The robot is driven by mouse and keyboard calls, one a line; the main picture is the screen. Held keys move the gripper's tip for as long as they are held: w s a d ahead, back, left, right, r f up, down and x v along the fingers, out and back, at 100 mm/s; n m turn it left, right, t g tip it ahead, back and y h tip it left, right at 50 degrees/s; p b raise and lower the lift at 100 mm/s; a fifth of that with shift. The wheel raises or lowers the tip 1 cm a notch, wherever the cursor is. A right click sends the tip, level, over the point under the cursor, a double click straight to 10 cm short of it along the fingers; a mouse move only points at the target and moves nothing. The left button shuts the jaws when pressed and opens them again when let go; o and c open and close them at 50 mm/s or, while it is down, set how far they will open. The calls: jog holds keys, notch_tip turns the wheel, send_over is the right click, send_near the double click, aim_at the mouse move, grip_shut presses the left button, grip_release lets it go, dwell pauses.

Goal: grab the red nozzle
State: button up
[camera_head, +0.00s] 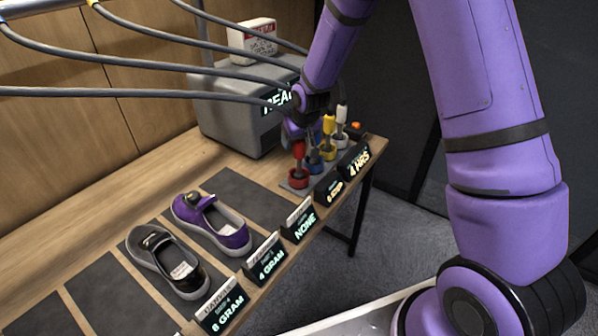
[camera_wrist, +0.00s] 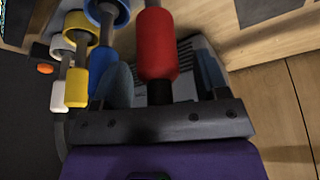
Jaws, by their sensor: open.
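The red nozzle (camera_head: 298,150) stands upright in its red holder (camera_head: 299,179), at the near end of a row of nozzles on the table. In the wrist view the red nozzle (camera_wrist: 157,45) is large and central, with a dark lower part. My gripper (camera_head: 297,130) is right above and around the nozzle's top in the head view. In the wrist view my gripper (camera_wrist: 163,75) is open, with one finger on each side of the red nozzle. Whether either finger touches it cannot be told.
Blue (camera_head: 315,157), yellow (camera_head: 328,125) and white (camera_head: 341,116) nozzles stand close beside the red one. A grey machine (camera_head: 235,112) is behind them. Small label signs (camera_head: 300,220) line the table's front edge. A purple shoe (camera_head: 228,236) and a black shoe (camera_head: 180,277) lie on dark mats.

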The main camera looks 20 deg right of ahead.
grip_shut()
